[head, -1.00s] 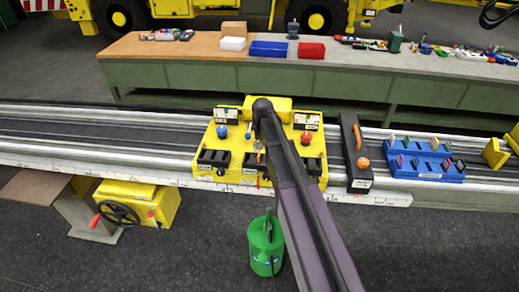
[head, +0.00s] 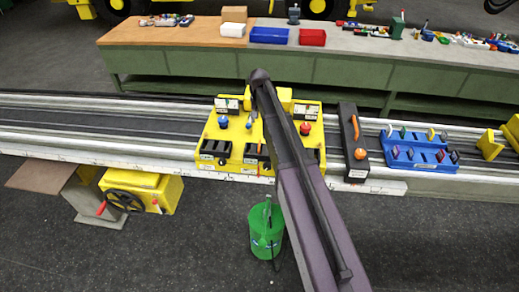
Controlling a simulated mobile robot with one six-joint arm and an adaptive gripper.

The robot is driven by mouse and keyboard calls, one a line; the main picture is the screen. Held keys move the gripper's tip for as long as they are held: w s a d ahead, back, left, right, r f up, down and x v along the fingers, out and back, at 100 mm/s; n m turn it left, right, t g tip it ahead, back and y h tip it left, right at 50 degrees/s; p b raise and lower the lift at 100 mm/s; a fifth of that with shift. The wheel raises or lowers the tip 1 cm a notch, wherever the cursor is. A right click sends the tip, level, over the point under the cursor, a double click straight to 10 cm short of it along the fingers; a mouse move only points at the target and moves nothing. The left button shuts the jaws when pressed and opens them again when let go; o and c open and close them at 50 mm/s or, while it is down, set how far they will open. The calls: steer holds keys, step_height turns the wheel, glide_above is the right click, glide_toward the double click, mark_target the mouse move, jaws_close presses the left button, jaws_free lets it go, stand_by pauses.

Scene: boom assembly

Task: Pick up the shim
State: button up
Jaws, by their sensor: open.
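I cannot tell for certain which thing is the shim. Several small coloured plates stand upright in a blue rack (head: 425,165) on the rail, right of the middle; a shim may be among them. My arm reaches up from the bottom right, over a yellow fixture (head: 208,137). My gripper is hidden behind my arm, so its place and any contact cannot be seen. The yellow fixture carries a blue knob (head: 223,122), a red knob (head: 305,129) and black slotted blocks (head: 214,148). My arm hides part of it.
A black box with an orange handle (head: 350,125) stands between fixture and rack. Yellow brackets (head: 489,145) stand farther right. A green canister (head: 264,240) is on the floor in front. The workbench (head: 190,42) behind holds a blue bin (head: 269,35) and a red bin (head: 312,37).

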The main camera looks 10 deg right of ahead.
mark_target(260, 142)
steer(key=shift+f+b, duration=4.15)
steer(key=shift+f, duration=0.1)
steer(key=shift+d+f+b, duration=0.1)
steer(key=shift+f+b, duration=2.5)
steer(key=shift+c, duration=0.2)
jaws_close()
